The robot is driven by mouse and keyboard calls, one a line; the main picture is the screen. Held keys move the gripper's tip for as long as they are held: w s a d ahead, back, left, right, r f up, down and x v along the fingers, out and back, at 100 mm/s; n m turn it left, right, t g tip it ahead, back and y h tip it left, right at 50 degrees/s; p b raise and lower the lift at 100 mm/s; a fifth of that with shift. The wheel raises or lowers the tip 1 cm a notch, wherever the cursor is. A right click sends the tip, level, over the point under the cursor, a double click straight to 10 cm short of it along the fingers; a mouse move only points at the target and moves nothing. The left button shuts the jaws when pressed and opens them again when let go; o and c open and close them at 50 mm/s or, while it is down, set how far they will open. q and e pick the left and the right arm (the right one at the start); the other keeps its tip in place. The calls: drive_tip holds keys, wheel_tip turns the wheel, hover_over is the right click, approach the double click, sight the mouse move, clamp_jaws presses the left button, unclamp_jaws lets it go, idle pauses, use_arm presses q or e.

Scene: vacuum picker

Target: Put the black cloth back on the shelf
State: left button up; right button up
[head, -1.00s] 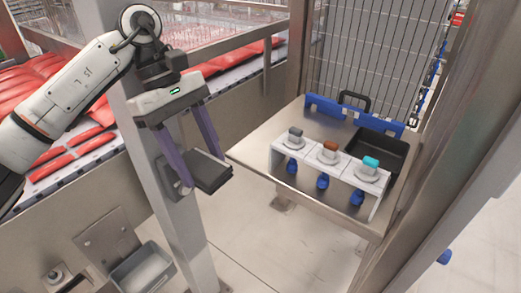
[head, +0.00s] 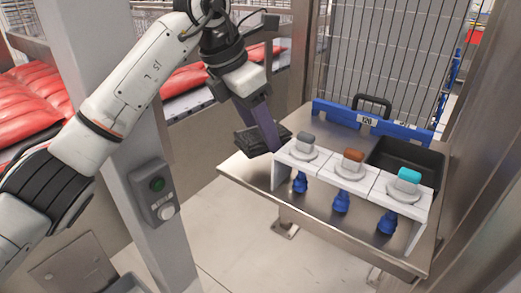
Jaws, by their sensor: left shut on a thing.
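The black cloth (head: 250,143), a flat dark folded stack, is held in my left gripper (head: 268,138), which is shut on it. The gripper and cloth are over the back left part of the metal shelf (head: 243,176), beside the left end of a white stand (head: 366,179). I cannot tell whether the cloth touches the surface. One finger hides part of the cloth. My right gripper is out of view.
The stand bears grey, brown and teal-topped pieces, with blue cups below. A black tray (head: 432,156) and blue rail (head: 333,109) are behind it. A post with a button box (head: 154,193) stands left. The shelf's front left is bare.

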use_arm(q)
drive_tip(key=shift+f, duration=2.05)
drive_tip(key=o, duration=0.9)
drive_tip(key=shift+f, duration=0.1)
drive_tip(key=v, duration=1.2)
drive_tip(key=shift+p, duration=0.3)
